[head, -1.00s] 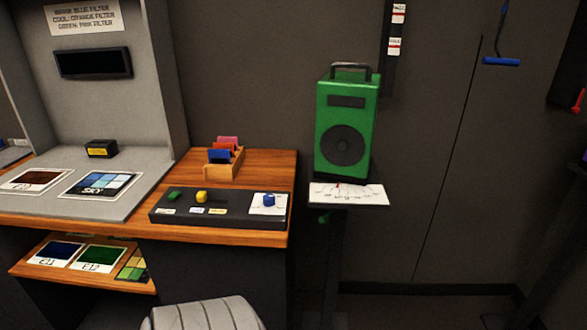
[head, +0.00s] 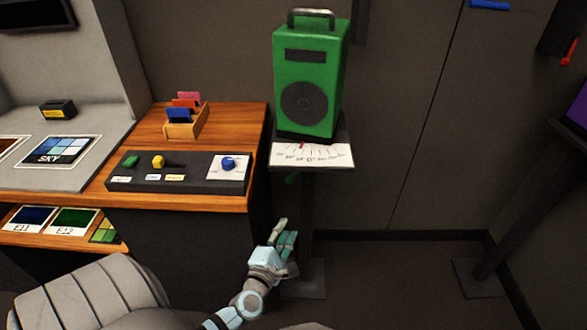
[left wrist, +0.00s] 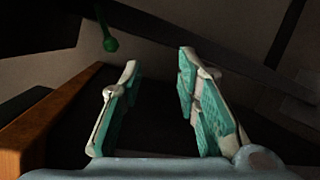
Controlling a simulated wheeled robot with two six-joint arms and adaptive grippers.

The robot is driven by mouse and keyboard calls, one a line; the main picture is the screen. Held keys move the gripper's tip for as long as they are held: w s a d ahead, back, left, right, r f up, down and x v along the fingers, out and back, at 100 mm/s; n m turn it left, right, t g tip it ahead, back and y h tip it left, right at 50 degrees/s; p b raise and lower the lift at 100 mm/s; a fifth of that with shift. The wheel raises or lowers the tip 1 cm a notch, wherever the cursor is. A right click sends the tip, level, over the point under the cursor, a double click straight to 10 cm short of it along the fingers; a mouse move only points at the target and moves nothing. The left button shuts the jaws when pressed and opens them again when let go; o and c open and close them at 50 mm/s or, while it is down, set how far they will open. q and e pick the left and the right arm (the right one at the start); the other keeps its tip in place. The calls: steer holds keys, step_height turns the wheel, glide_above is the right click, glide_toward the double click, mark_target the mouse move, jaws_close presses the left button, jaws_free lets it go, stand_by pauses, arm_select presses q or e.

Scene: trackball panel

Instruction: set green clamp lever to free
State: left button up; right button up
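The green clamp lever (head: 291,179) sticks out under the left side of the speaker stand's top plate, small and partly in shadow in the head view. In the left wrist view its round green end (left wrist: 110,44) hangs at the upper left, beyond the fingers. My left gripper (head: 286,230) is below the lever, in front of the stand's post, and apart from it. In the left wrist view its two fingers (left wrist: 158,75) are spread with nothing between them. My right gripper is not in view.
A green speaker (head: 308,85) stands on the stand above a white dial card (head: 325,156). The wooden desk (head: 220,200) with a dark control panel (head: 135,182) is left of the stand. A grey padded seat (head: 95,290) is at the lower left. Floor right of the post is clear.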

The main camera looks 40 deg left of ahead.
mark_target(294, 176)
arm_select(q)
step_height(294, 176, up, 7)
steer(key=w+a+n+y, duration=0.1)
steer(key=a+n+y, duration=0.1)
steer(key=n, duration=0.4)
steer(key=shift+t, duration=0.3)
steer(key=b+x, duration=0.2)
steer(key=x, duration=1.1)
steer(key=shift+f, duration=0.2)
steer(key=shift+w+a+r, duration=0.1)
steer(key=shift+w+a, duration=0.15)
steer(key=shift+w, duration=0.3)
steer(key=shift+c, duration=0.2)
jaws_close()
steer(key=shift+d, duration=0.1)
